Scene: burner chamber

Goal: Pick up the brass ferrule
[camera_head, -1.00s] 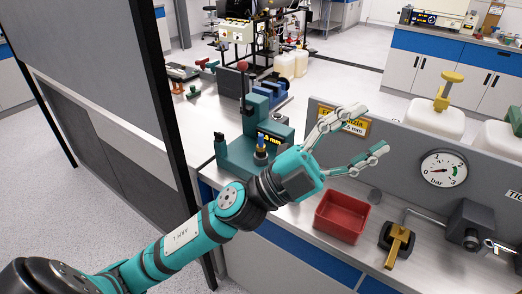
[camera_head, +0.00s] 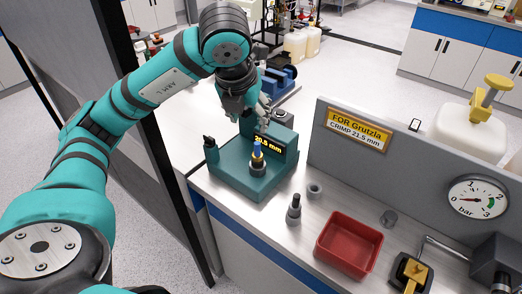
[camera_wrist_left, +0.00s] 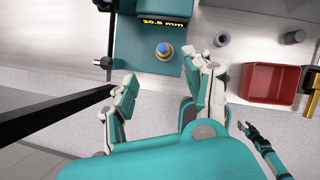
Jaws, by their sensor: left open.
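The teal crimping machine (camera_head: 233,165) stands on the bench, its display reading 20.5 mm. On it stands an upright blue-tipped piece (camera_head: 257,148) with a brass-coloured band, probably the brass ferrule (camera_head: 257,157), above a dark collar. In the left wrist view the blue tip (camera_wrist_left: 163,49) shows from above with a brass-coloured rim. My left gripper (camera_head: 262,114) is above the back of the machine in the head view, partly hidden by its wrist. In the left wrist view its fingers (camera_wrist_left: 168,92) are spread and empty, with the blue-tipped piece beyond them. My right gripper (camera_wrist_left: 252,134) appears small at lower right there.
Right of the machine are a grey stepped fitting (camera_head: 294,210), a grey ring (camera_head: 315,190), a red tray (camera_head: 323,248) and a small grey cylinder (camera_head: 388,219). A grey panel (camera_head: 420,168) with a gauge (camera_head: 477,199) and a CRIMP 21.5 mm sign (camera_head: 357,129) stands behind.

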